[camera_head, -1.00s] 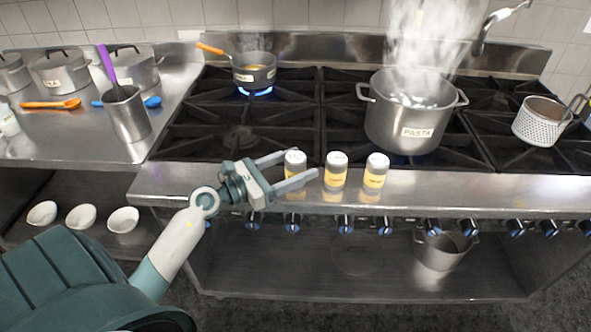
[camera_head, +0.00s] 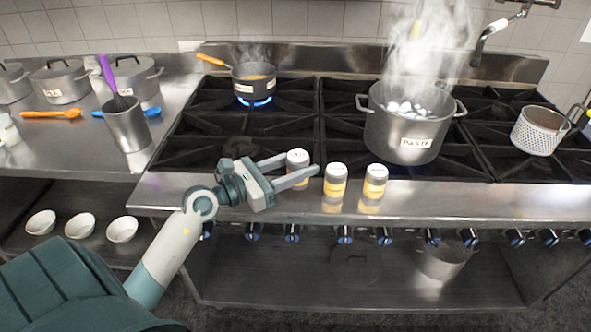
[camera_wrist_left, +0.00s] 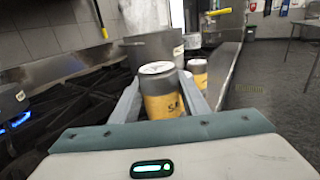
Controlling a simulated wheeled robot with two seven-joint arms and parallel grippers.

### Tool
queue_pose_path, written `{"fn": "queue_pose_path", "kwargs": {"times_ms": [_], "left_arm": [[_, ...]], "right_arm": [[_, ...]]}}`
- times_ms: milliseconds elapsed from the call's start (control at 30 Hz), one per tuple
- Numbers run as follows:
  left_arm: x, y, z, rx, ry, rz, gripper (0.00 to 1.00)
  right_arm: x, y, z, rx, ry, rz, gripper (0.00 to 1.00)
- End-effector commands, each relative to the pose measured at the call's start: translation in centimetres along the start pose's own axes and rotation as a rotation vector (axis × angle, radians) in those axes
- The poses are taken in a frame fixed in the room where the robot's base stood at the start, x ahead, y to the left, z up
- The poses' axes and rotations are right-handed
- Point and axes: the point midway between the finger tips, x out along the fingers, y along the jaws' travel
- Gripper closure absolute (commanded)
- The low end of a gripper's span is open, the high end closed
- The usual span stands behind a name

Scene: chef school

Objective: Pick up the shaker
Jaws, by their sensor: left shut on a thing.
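My left gripper (camera_head: 297,170) is shut on the leftmost shaker (camera_head: 298,158), a small cylinder with a white top and a yellow label. One finger lies on each side of it. In the left wrist view the same shaker (camera_wrist_left: 161,92) stands upright between the fingers, its label partly showing. In the head view it sits slightly higher than the other two shakers, near the stove's front edge. The middle shaker (camera_head: 335,183) and the right shaker (camera_head: 375,182) stand upright on the steel ledge. My right gripper does not show.
A steaming pot marked PASTA (camera_head: 405,128) stands on the stove behind the shakers. A small saucepan (camera_head: 254,78) sits over a lit flame. A perforated strainer (camera_head: 538,132) is at the right. The steel ledge (camera_head: 450,199) is clear right of the shakers.

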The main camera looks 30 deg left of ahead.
Motion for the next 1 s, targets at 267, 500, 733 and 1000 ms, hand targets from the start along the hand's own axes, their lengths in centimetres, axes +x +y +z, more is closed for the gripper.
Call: {"fn": "queue_pose_path", "kwargs": {"times_ms": [267, 500, 733, 1000], "left_arm": [[-0.8, -5.4, 3.5, -0.001, -0.007, 0.001, 0.86], [-1.3, -8.7, 5.4, -0.001, -0.005, 0.001, 0.86], [-1.5, -9.9, 6.1, -0.001, -0.002, 0.002, 0.86], [-1.5, -9.9, 6.1, 0.0, -0.001, 0.002, 0.86]], "right_arm": [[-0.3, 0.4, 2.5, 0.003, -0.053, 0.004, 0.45], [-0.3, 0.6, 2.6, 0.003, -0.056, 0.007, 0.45], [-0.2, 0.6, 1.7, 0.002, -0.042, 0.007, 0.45], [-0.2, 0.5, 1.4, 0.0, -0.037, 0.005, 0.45]]}}
